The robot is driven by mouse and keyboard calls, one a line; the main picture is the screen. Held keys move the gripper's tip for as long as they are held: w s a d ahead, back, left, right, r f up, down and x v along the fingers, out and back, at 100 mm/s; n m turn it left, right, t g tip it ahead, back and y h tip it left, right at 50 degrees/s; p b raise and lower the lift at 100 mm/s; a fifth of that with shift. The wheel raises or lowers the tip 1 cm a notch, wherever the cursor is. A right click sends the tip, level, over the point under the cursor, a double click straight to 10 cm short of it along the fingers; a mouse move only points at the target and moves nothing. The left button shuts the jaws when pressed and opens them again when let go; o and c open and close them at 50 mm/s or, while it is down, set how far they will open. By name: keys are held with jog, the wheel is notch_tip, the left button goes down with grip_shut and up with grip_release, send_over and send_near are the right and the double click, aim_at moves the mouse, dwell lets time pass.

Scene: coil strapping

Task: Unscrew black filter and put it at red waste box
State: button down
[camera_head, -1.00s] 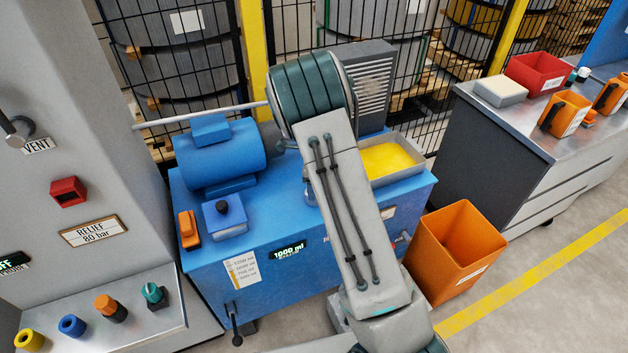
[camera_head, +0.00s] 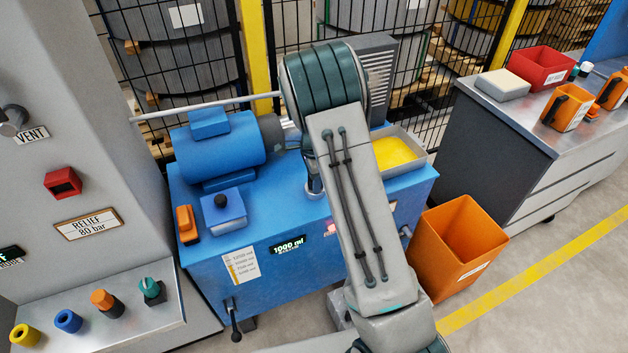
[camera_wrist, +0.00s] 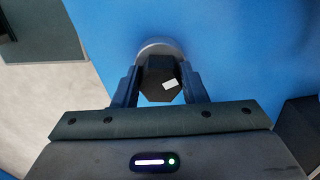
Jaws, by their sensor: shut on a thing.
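In the wrist view, the black filter (camera_wrist: 158,77) is a dark faceted cap with a small white label, in front of a round grey metal seat (camera_wrist: 158,47) on the blue surface. My gripper (camera_wrist: 161,88) is shut on the filter, one finger on each side. I cannot tell whether the filter is still threaded to the seat. The red box (camera_head: 540,68) stands on the workbench at the upper right.
A blue motor (camera_head: 220,150) sits on the tank's left. A tray with yellow content (camera_head: 394,152) is right of my arm. An orange bin (camera_head: 458,248) stands on the floor. A pale box (camera_head: 502,84) and orange jugs (camera_head: 567,106) share the workbench.

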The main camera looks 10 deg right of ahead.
jog(key=n, duration=0.3)
jog(key=shift+n+b, duration=0.3)
jog(key=n+b, duration=0.1)
jog(key=n, duration=0.3)
jog(key=shift+s+d+f, duration=0.1)
jog(key=n, duration=0.4)
jog(key=shift+s+b, duration=0.1)
jog(key=shift+b, duration=0.2)
jog(key=n, duration=0.3)
jog(key=shift+d+n, duration=0.15)
jog(key=shift+n, duration=0.25)
jog(key=n, duration=0.4)
